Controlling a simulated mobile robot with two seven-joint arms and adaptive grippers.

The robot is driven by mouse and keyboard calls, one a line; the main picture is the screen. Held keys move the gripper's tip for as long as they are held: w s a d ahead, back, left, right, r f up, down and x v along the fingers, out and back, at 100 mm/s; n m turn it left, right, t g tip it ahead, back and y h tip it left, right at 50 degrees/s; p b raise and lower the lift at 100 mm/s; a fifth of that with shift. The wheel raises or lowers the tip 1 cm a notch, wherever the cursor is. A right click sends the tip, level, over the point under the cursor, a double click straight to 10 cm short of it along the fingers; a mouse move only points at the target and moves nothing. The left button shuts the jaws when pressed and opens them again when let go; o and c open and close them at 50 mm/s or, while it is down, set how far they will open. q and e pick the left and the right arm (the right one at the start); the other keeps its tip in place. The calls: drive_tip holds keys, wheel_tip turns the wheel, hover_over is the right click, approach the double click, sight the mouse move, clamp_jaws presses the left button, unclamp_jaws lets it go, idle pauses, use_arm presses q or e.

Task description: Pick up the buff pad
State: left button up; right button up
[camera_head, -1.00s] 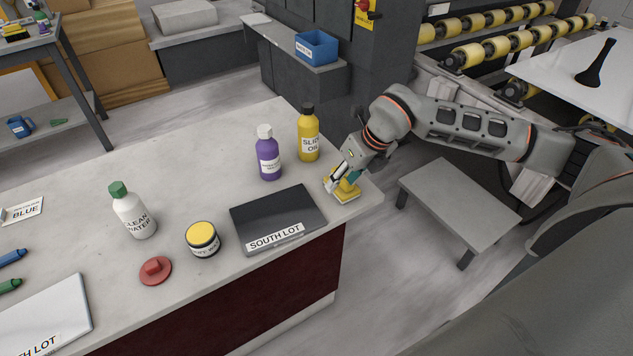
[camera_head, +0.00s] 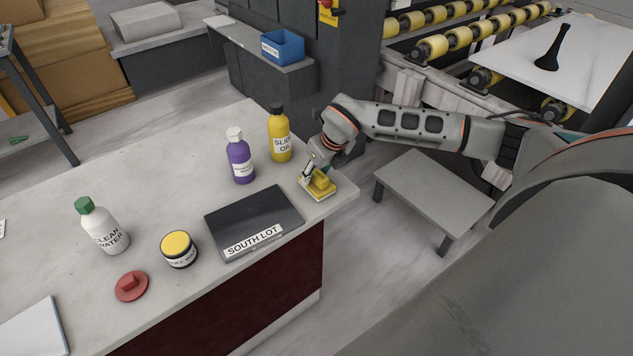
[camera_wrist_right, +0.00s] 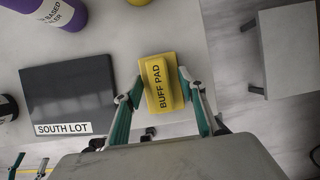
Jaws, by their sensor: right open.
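The yellow buff pad (camera_head: 319,186) lies on the stone counter near its right corner, to the right of the dark South Lot slab. In the right wrist view the pad (camera_wrist_right: 161,84) shows its "BUFF PAD" label and stands between the fingers. My right gripper (camera_head: 312,174) is low at the pad. In the wrist view its two fingers (camera_wrist_right: 160,82) are spread, one on each side of the pad. I cannot tell whether either finger touches it.
The dark South Lot slab (camera_head: 254,220) lies left of the pad. A purple bottle (camera_head: 240,160) and a yellow Slick Oil bottle (camera_head: 279,136) stand behind. A round tin (camera_head: 178,250), red knobbed disc (camera_head: 131,286) and white bottle (camera_head: 103,229) are farther left. A low grey bench (camera_head: 433,195) is right.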

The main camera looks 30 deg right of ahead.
sight(317, 172)
clamp_jaws()
drive_tip(key=shift+r, duration=0.15)
wheel_tip(317, 172, up, 20)
drive_tip(key=p, duration=0.1)
idle(0.5)
drive_tip(key=c, duration=0.7)
unclamp_jaws()
drive_tip(key=c, duration=0.4)
